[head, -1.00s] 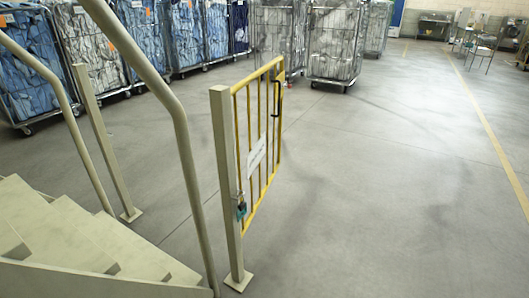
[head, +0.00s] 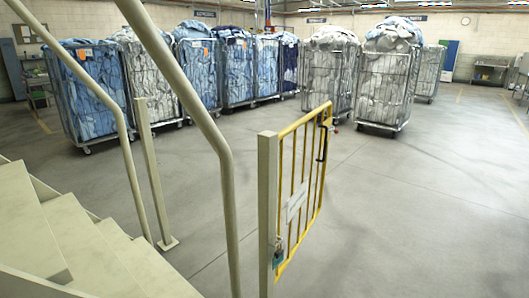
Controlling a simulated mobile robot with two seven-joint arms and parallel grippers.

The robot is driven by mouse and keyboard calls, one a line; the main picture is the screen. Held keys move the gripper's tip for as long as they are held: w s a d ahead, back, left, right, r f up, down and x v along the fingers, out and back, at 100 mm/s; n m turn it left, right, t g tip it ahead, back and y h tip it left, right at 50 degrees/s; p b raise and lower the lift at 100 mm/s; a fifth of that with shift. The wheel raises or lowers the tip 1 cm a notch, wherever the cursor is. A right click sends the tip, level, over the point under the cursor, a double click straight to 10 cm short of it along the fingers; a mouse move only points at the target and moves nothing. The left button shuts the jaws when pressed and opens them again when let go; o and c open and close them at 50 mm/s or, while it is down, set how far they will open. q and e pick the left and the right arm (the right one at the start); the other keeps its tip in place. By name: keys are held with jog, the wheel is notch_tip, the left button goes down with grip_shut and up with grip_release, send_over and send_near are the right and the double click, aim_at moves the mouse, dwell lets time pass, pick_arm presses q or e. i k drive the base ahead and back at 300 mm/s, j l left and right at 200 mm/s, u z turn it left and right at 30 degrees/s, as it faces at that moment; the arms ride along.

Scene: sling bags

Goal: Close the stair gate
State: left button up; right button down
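The yellow stair gate (head: 304,172) stands open, hinged on a cream post (head: 268,215) to the right of the stairs. It swings away from the stairs, out over the floor. A white sign (head: 296,201) hangs on its bars. A dark handle or latch (head: 322,142) shows at its far upper end. A padlock-like item (head: 278,254) hangs low by the hinge post. A second cream post (head: 155,175) stands to the left, with a gap between the two posts. Neither of my grippers is in view.
Cream stairs (head: 75,235) with handrails (head: 200,110) fill the near left. Laundry cages with blue bags (head: 88,95) and white bags (head: 385,85) stand in a row behind. The grey floor (head: 420,200) right of the gate is clear.

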aim_at(295, 202)
jog(key=i+l+u, duration=0.4)
jog(key=i+l, duration=0.15)
jog(key=i+l+u, duration=0.2)
jog(key=l, duration=0.3)
jog(key=i+l+u, duration=0.15)
jog(key=i+l, duration=0.3)
jog(key=l, duration=0.25)
jog(key=i+l, duration=0.2)
jog(key=l, duration=0.15)
jog(key=i+l+u, duration=0.1)
jog(key=l, duration=0.3)
jog(key=i+l, duration=0.2)
jog(key=l, duration=0.15)
jog(key=i+l, duration=0.15)
jog(key=l, duration=0.25)
jog(key=i+u, duration=0.05)
